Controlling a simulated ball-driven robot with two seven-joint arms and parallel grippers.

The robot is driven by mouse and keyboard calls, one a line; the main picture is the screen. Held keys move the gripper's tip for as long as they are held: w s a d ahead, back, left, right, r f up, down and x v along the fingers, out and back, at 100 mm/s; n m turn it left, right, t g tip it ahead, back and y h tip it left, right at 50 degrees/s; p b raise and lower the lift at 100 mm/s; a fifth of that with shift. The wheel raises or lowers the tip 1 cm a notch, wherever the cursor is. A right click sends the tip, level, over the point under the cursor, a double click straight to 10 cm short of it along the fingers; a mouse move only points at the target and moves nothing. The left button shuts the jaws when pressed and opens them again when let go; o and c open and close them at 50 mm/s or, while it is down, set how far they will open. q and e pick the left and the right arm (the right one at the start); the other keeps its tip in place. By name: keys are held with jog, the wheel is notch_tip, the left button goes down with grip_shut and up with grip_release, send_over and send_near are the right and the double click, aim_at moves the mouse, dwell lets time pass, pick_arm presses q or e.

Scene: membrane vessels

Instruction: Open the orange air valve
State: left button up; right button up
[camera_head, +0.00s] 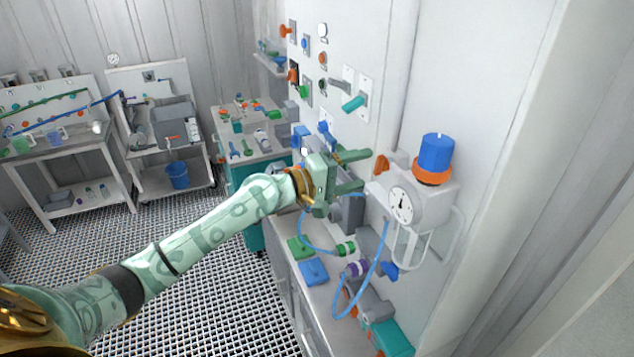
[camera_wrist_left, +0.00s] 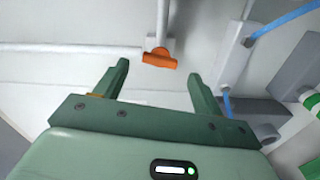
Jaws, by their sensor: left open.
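The orange air valve (camera_head: 382,164) shows on the white wall panel in the head view, left of the gauge unit. In the left wrist view its orange handle (camera_wrist_left: 159,58) sits at the end of a thin white pipe and lies crosswise, slightly tilted. My left gripper (camera_head: 364,170) is green, open and empty, with its fingers pointing at the panel just left of the valve. In the left wrist view the handle appears just beyond and between the fingertips (camera_wrist_left: 158,70), with no clear contact. My right gripper is not in view.
A gauge unit (camera_head: 403,204) with a blue-and-orange cap (camera_head: 435,153) projects from the wall at right. Blue hoses (camera_head: 378,265) hang below it. A bench with a blue block (camera_head: 313,271) and a green block (camera_head: 299,247) lies underneath. More valves and switches fill the panel above.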

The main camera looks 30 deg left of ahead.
pick_arm(q)
jog(key=b+v, duration=0.5)
jog(key=v, duration=0.7)
jog(key=shift+s+a, duration=0.25)
jog(key=shift+a, duration=0.05)
